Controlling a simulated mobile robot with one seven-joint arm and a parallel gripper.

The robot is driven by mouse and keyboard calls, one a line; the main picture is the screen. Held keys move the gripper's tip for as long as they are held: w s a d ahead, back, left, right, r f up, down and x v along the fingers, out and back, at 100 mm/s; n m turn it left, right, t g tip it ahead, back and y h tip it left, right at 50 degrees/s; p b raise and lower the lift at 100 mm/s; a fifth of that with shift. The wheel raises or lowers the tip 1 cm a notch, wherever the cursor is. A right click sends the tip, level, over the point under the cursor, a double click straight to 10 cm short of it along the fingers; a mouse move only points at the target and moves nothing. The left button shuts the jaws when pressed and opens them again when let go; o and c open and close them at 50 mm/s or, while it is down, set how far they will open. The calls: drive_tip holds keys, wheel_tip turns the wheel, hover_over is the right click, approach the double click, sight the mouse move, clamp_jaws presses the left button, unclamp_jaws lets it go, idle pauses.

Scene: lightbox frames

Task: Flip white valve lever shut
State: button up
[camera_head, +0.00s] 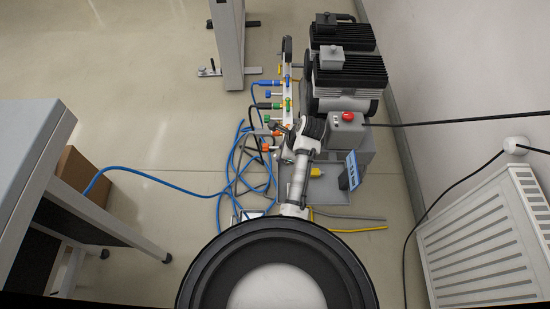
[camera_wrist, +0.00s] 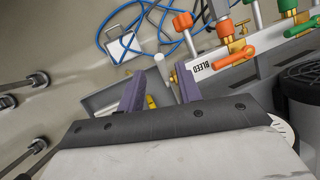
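The white lever cannot be told for certain in either view. In the wrist view a small pale upright piece (camera_wrist: 151,102) shows between my fingers, beside the end of a pale manifold bar (camera_wrist: 262,60) with a "BLEED" label (camera_wrist: 197,67); I cannot tell if it is the lever. My gripper (camera_wrist: 160,82) has its two purple fingers apart, with nothing clearly held between them.
An orange lever (camera_wrist: 231,57) and a green lever (camera_wrist: 300,28) are on the manifold, right of my fingers. Blue hoses (camera_head: 155,170) lie on the floor at left. A compressor (camera_head: 345,70) and grey box with a red button (camera_head: 348,117) stand close at right. A radiator (camera_head: 480,240) is by the wall.

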drive_tip(key=x, duration=0.7)
drive_tip(key=shift+a+f, duration=0.15)
drive_tip(key=shift+f, duration=0.15)
drive_tip(key=shift+w, duration=0.1)
drive_tip(key=shift+c, duration=0.4)
clamp_jaws()
